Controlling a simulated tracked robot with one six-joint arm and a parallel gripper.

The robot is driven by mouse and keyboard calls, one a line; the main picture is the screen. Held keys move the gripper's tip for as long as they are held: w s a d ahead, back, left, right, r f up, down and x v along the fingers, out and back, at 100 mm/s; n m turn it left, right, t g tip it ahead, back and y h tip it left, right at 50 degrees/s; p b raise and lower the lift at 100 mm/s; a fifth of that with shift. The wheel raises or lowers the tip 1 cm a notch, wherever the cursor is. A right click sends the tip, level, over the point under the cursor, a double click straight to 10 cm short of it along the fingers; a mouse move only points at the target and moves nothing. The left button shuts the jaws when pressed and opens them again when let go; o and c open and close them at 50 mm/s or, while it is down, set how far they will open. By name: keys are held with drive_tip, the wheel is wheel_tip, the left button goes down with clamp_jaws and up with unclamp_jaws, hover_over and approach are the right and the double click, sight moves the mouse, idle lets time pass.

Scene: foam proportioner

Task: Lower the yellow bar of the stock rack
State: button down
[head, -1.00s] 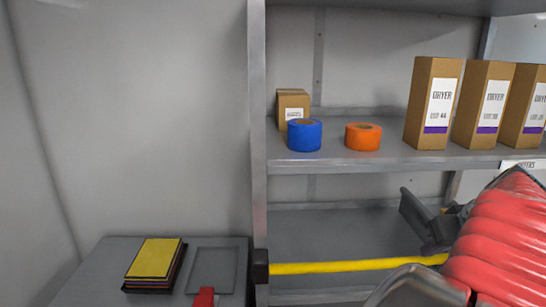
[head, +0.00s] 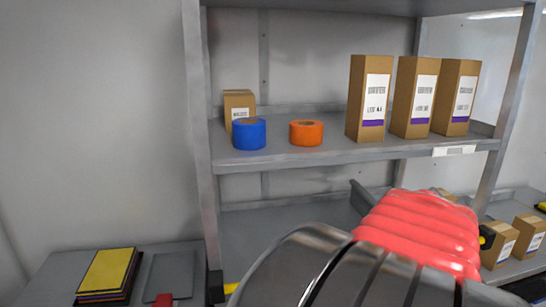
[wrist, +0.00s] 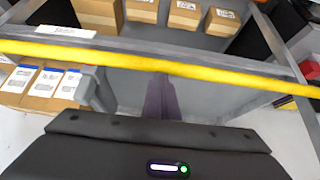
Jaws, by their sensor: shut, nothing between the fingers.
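The yellow bar (wrist: 150,62) of the stock rack runs across the whole wrist view, tilting down to the right. In the head view its left end (head: 231,288) shows at the left post, and my arm hides most of the rest. My gripper (wrist: 160,82) is shut and empty in the wrist view. Its dark fingers reach up to the bar's lower edge in the picture. I cannot tell whether they touch the bar or lie behind it. In the head view the fingers are hidden behind my red-sleeved arm.
The rack's upper shelf (head: 330,152) holds blue tape (head: 249,134), orange tape (head: 306,133) and tall cartons (head: 415,98). Small boxes (head: 497,245) stand low at the right. A side table (head: 55,275) with a yellow-topped stack (head: 108,272) is at the left.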

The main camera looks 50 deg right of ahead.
drive_tip(key=shift+s+f, duration=0.15)
drive_tip(key=shift+f, duration=0.35)
drive_tip(key=shift+w+r, duration=0.2)
drive_tip(key=shift+r, duration=0.4)
wheel_tip(320, 180, up, 4)
drive_tip(key=shift+w+d+r, duration=0.1)
drive_tip(key=shift+w+d, duration=0.05)
drive_tip(key=v, duration=0.9)
drive_tip(key=shift+r, duration=0.1)
